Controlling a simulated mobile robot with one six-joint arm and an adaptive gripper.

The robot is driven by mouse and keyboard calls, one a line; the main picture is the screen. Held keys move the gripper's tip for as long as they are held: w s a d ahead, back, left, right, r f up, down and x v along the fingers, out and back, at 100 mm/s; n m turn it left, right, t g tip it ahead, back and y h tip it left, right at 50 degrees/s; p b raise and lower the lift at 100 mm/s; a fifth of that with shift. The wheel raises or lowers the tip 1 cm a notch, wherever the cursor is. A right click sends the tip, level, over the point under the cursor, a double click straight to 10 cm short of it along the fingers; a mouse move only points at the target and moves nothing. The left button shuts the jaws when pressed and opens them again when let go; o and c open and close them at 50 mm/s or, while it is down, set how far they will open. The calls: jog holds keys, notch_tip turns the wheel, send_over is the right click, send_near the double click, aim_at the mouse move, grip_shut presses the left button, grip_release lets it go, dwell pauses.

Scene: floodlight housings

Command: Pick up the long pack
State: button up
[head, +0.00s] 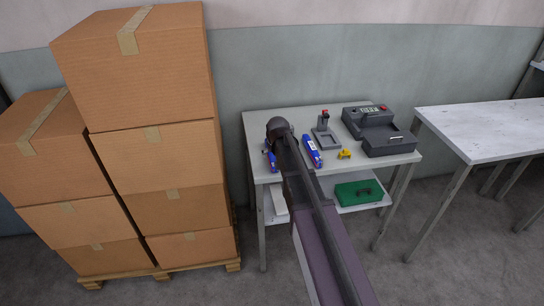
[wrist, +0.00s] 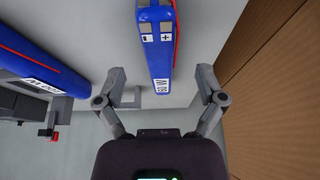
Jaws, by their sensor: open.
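Two blue packs with red stripes lie on the grey table. The other pack (wrist: 38,62) is at the left in the wrist view, partly cut off, and right of my arm in the head view (head: 312,151). I cannot tell for sure which is the long pack. My gripper is open and empty; my arm hides it in the head view.
The table (head: 262,117) also holds a grey stand with a red top (head: 325,133), a yellow piece (head: 345,154) and a dark grey machine (head: 380,130). A green case (head: 358,192) is on the lower shelf. Stacked cartons (head: 150,150) stand left; another table (head: 490,130) stands right.

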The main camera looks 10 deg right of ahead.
aim_at(274, 159)
jog(key=shift+b+x, duration=1.85)
jog(key=shift+x, duration=0.4)
jog(key=shift+d, duration=0.1)
jog(key=shift+c, duration=0.2)
grip_shut()
